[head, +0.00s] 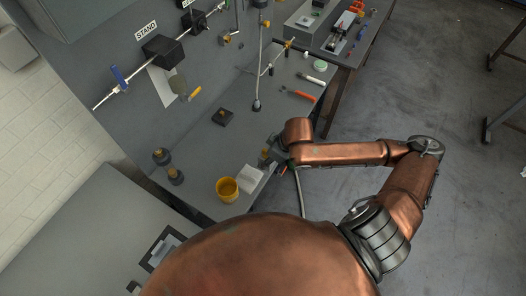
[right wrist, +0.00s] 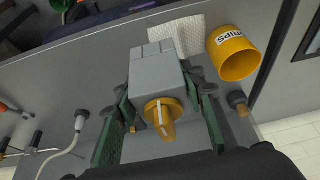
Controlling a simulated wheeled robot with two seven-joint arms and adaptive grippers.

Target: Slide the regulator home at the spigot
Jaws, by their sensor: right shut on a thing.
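My right gripper (head: 272,158) is shut on a grey block with an orange knob, which looks like the regulator (right wrist: 158,75). In the right wrist view the fingers (right wrist: 160,105) lie on either side of the block, and the knob carries a white stripe. In the head view the held part is small and mostly hidden by the gripper, near the bench's front right edge. A dark square base with a small brass top (head: 222,117) sits on the bench farther back and left. I cannot tell for certain which fitting is the spigot. My left gripper is out of view.
A yellow cup (head: 227,189) and a white pad (head: 250,178) are close to the right gripper. Two dark brass-topped pegs (head: 175,176) stand to the left. A hose end (head: 257,104) and orange-handled pliers (head: 298,94) lie farther back. A rod with a black block (head: 163,50) is on the panel.

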